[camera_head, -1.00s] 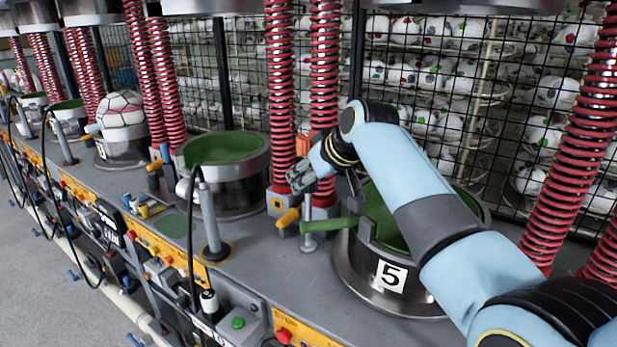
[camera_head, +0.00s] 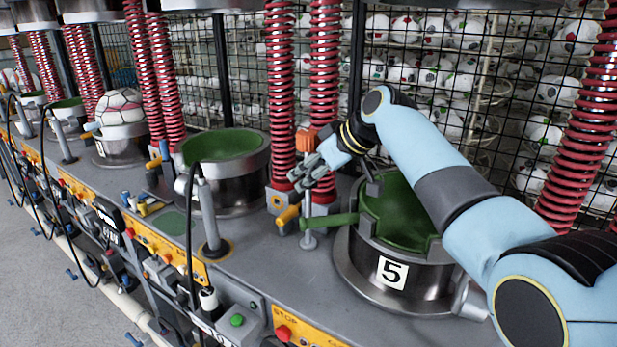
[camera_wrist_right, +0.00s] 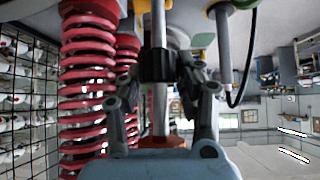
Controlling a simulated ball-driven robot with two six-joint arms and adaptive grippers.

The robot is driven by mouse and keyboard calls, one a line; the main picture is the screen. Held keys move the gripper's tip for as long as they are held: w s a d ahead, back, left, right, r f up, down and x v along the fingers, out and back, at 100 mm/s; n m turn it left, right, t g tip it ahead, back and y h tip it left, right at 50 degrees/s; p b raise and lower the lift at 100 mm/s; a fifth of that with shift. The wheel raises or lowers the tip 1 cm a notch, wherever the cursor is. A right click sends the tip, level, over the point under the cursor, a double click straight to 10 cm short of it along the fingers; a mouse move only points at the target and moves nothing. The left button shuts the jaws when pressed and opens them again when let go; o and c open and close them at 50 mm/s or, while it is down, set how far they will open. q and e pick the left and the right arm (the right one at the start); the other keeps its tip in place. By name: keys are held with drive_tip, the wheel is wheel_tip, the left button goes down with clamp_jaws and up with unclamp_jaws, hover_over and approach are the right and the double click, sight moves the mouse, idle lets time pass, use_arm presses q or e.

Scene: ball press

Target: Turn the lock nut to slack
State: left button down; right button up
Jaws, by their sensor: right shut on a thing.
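The lock nut looks like the black ribbed collar (camera_wrist_right: 157,66) on an upright metal rod (camera_wrist_right: 158,112) in the right wrist view. My right gripper (camera_wrist_right: 160,70) has a finger on each side of this collar and is shut on it. In the head view my right gripper (camera_head: 298,178) reaches in from the right to the post between the red springs and press 5. The nut is hidden there behind the fingers. An orange block (camera_head: 305,141) tops the post, and a yellow handle (camera_head: 287,215) sticks out below the gripper. My left gripper is not in view.
Press 5 (camera_head: 391,273) with its green cup stands right of the gripper, and a green lever (camera_head: 330,221) lies just below it. Tall red springs (camera_head: 279,90) stand close behind. A black mesh fence (camera_head: 430,100) holds back balls. The front bench top is mostly clear.

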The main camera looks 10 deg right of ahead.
sight(302, 132)
drive_tip(key=shift+w+d+f+n+g+b, duration=0.15)
drive_tip(key=shift+n+g+b, duration=0.15)
drive_tip(key=shift+n+b, duration=0.15)
drive_tip(key=n+g+y+b, duration=0.1)
drive_tip(key=n+g+b, duration=0.2)
drive_tip(key=b, duration=0.3)
drive_tip(key=n+g+y+b, duration=0.2)
drive_tip(key=n+b, duration=0.3)
drive_tip(key=b, duration=0.2)
drive_tip(key=shift+g, duration=0.4)
drive_tip(key=shift+n+b, duration=0.45)
drive_tip(key=shift+b, duration=0.3)
drive_tip(key=o, duration=1.2)
drive_tip(key=shift+a+g, duration=0.2)
drive_tip(key=shift+g, duration=0.1)
drive_tip(key=shift+c, duration=0.2)
drive_tip(key=shift+r, duration=0.25)
wheel_tip(302, 132, up, 10)
drive_tip(key=shift+f, duration=0.15)
